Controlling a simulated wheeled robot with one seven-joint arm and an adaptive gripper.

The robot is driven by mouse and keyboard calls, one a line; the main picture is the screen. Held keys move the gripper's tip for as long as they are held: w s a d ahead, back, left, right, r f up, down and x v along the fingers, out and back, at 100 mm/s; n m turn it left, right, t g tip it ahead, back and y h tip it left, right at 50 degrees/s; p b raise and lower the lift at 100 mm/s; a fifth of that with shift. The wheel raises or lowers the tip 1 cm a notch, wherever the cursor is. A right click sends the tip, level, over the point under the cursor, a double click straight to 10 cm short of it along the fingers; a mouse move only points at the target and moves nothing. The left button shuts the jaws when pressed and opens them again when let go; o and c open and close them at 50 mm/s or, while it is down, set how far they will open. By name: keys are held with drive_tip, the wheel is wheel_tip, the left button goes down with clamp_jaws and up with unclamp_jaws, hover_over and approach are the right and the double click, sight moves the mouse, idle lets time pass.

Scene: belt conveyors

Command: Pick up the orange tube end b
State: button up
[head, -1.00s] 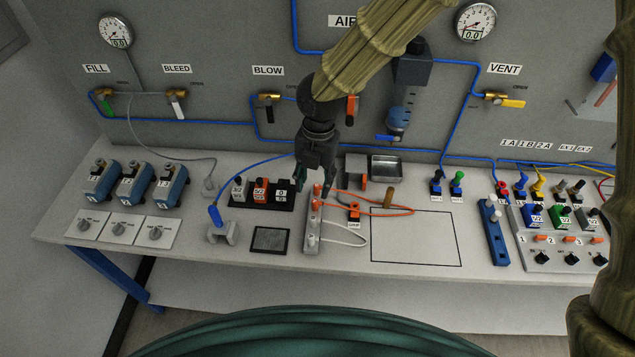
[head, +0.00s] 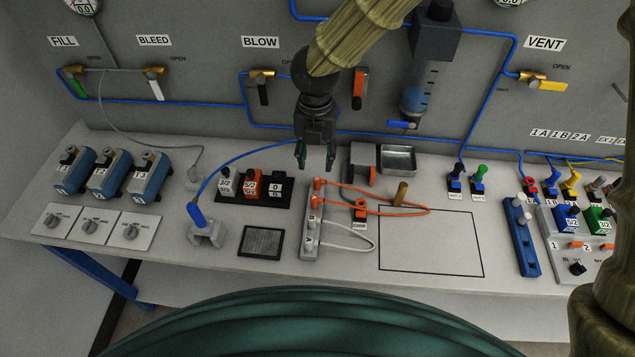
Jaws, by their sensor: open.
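The orange tube (head: 377,191) loops to the right from a narrow grey block (head: 311,254). Its two orange ends, an upper one (head: 318,183) and a lower one (head: 318,203), stand at the far part of this block. I cannot tell which is end b. My gripper (head: 316,167) is open and empty, its dark green fingers pointing down. In the picture, the fingertips are just above the upper orange end, apart from it. The exact height is unclear.
A white tube (head: 367,233) loops from the same block's near part. An orange clamp-like piece (head: 360,213) and a brown peg (head: 401,193) stand to the right. A dark rack of valves (head: 240,203) is to the left.

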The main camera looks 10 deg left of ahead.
sight(317, 179)
wheel_tip(317, 179, down, 4)
drive_tip(key=shift+w+r+p, duration=0.15)
drive_tip(key=shift+p, duration=0.15)
drive_tip(key=shift+f+p, duration=0.3)
drive_tip(key=shift+f, duration=0.2)
drive_tip(key=shift+d+f+p, duration=0.15)
drive_tip(key=shift+f+p, duration=0.75)
drive_tip(key=shift+f, duration=1.45)
clamp_jaws()
